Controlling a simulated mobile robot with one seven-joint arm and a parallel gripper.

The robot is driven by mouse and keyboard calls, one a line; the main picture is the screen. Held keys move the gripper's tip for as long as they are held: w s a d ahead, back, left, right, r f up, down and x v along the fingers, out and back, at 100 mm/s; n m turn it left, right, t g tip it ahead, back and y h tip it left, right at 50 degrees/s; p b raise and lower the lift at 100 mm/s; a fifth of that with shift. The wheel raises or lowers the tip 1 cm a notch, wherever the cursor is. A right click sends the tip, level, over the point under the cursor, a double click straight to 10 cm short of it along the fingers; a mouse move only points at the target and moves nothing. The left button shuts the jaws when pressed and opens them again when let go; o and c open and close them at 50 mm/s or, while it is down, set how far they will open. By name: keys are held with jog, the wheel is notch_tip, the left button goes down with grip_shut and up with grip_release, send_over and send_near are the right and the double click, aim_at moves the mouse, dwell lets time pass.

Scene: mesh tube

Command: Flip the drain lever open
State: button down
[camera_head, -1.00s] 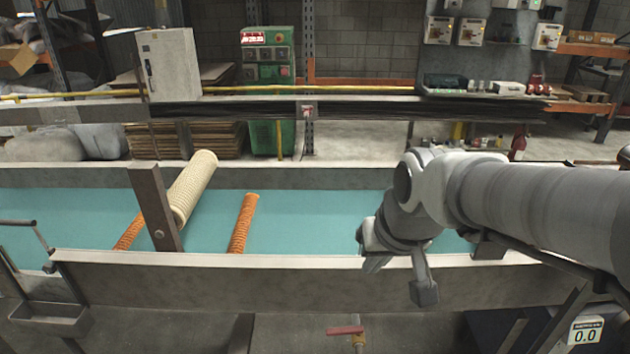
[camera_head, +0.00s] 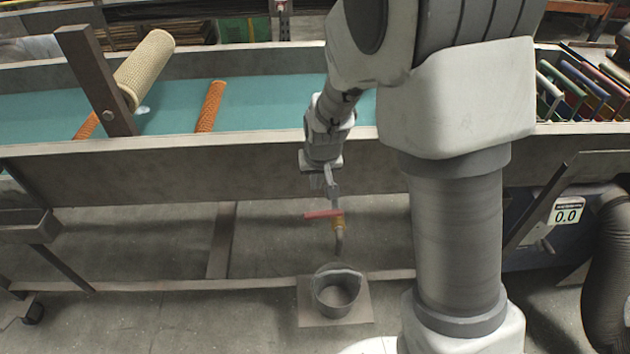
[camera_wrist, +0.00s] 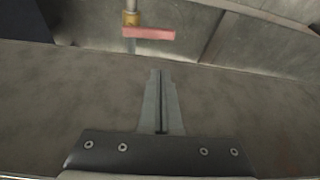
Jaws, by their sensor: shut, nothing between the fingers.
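The drain lever (camera_head: 322,214) is a red handle lying roughly level across the top of a brass valve (camera_head: 338,223), reaching to the left of it. A grey outlet pipe bends down below the valve. In the wrist view the red lever (camera_wrist: 150,33) shows near the top, beside the brass fitting (camera_wrist: 131,18). My gripper (camera_head: 333,196) is shut and empty, pointing down just above the lever in the head view. In the wrist view the fingertips (camera_wrist: 160,76) lie together, with a visible gap in the picture between them and the lever. I cannot tell whether they touch.
A round open container (camera_head: 338,290) stands on a square plate below the outlet. The long trough (camera_head: 200,170) runs above and behind the valve, with a beige mesh tube (camera_head: 145,68) and an orange mesh tube (camera_head: 210,106) in it. A low frame rail (camera_head: 200,284) crosses near the floor.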

aim_at(323, 216)
jog(key=x, duration=0.4)
jog(key=shift+s+f+b, duration=0.1)
jog(key=shift+s+b, duration=0.15)
jog(key=shift+b, duration=0.1)
jog(key=b+x, duration=0.3)
jog(key=x, duration=0.7)
jog(key=shift+d, duration=0.15)
